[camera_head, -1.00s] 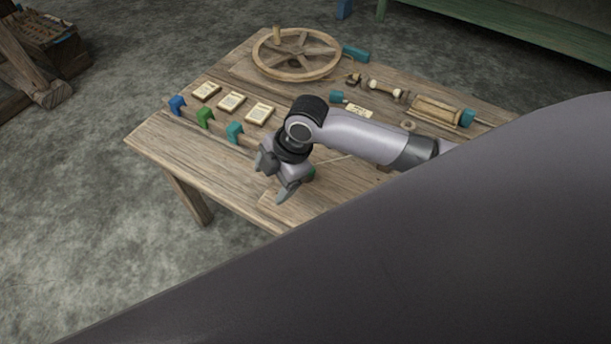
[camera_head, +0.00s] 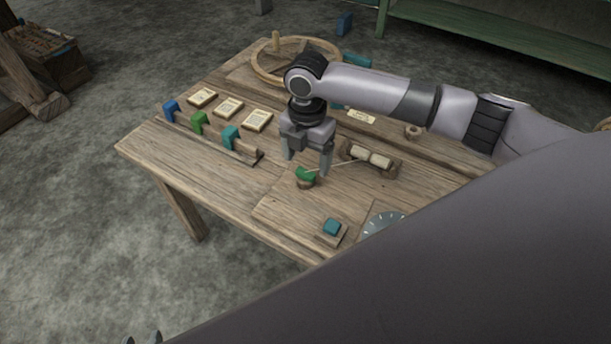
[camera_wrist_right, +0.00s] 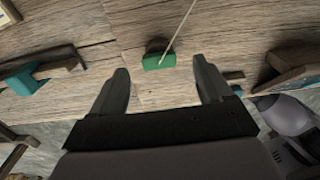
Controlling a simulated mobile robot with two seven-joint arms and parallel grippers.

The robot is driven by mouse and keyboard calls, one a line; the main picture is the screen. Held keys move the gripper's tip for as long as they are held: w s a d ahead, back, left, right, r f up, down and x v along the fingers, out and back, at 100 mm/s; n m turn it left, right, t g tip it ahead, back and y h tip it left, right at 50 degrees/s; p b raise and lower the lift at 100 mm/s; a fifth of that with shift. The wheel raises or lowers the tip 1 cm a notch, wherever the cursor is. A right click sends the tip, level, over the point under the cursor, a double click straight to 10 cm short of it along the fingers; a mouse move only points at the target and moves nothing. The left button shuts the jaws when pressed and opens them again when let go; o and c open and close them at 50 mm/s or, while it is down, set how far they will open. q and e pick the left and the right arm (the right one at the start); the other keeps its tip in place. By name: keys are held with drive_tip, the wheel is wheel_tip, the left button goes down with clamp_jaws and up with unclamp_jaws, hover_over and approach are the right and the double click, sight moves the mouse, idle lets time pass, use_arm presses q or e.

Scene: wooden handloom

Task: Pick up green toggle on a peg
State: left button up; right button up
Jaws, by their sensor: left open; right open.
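The green toggle (camera_head: 306,174) sits on a short round wooden peg (camera_head: 306,184) on the table, with a thin pale cord running from it to the right. It also shows in the right wrist view (camera_wrist_right: 158,62), roughly centred between the fingers and beyond them. My right gripper (camera_head: 308,168) points down, open and empty, just above and behind the toggle; I see no contact. It also shows in the right wrist view (camera_wrist_right: 162,75). Only the tips of my left gripper (camera_head: 143,339) show at the bottom left edge, open, far from the toggle.
Blue (camera_head: 171,110), green (camera_head: 199,122) and teal (camera_head: 231,137) hooks line the table's left side. A wooden roller holder (camera_head: 370,157) stands right of the toggle. A teal block (camera_head: 332,227) and a dial (camera_head: 381,226) lie in front. A wooden wheel (camera_head: 268,72) is behind.

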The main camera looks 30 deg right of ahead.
sight(306, 171)
wheel_tip(306, 171, down, 4)
drive_tip(key=shift+r+b, duration=0.25)
drive_tip(key=shift+b, duration=0.15)
drive_tip(key=shift+r, duration=0.1)
drive_tip(key=c, duration=1.1)
drive_tip(key=shift+w, duration=0.1)
